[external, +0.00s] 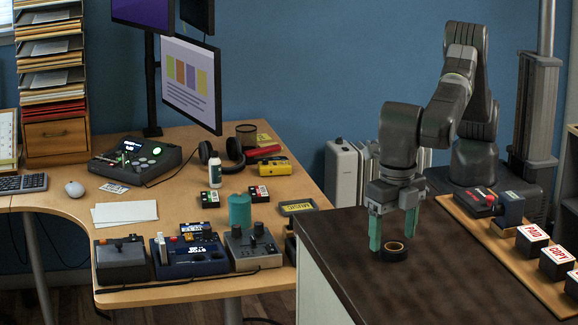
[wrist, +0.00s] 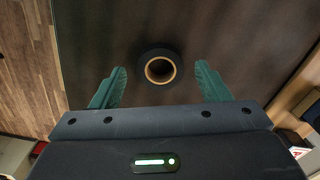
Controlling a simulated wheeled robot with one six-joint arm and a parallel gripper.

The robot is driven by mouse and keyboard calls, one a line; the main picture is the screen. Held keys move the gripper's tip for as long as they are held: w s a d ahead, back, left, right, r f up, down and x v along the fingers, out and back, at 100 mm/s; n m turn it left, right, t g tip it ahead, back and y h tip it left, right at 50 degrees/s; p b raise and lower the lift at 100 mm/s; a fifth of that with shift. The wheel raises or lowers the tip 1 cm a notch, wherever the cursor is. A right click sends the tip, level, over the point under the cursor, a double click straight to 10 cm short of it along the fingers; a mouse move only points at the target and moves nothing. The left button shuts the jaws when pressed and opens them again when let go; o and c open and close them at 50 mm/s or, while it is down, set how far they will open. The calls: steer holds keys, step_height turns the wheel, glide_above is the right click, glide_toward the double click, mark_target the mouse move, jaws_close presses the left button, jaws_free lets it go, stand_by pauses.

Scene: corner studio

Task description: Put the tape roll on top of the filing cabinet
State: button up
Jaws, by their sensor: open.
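The tape roll (external: 394,252) is black with a tan core and lies flat on a dark brown top. This dark top (external: 340,238) belongs to a white-sided cabinet at the lower right, which may be the filing cabinet; I cannot tell for sure. My gripper (external: 394,243) points down with its green fingers spread, and its fingertips are close to the roll. In the wrist view the tape roll (wrist: 158,69) sits midway between the fingertips (wrist: 160,75), slightly ahead of them. The fingers do not appear to touch it. Nothing is held.
A wooden board (external: 520,262) with stamp blocks (external: 532,238) lies along the right of the dark top. A desk (external: 160,215) crowded with control boxes, a teal cup (external: 240,210) and monitors stands left. The dark top is clear around the roll.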

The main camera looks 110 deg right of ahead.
step_height(320, 180, up, 10)
steer(key=shift+r+b, duration=0.2)
steer(key=shift+b, duration=0.1)
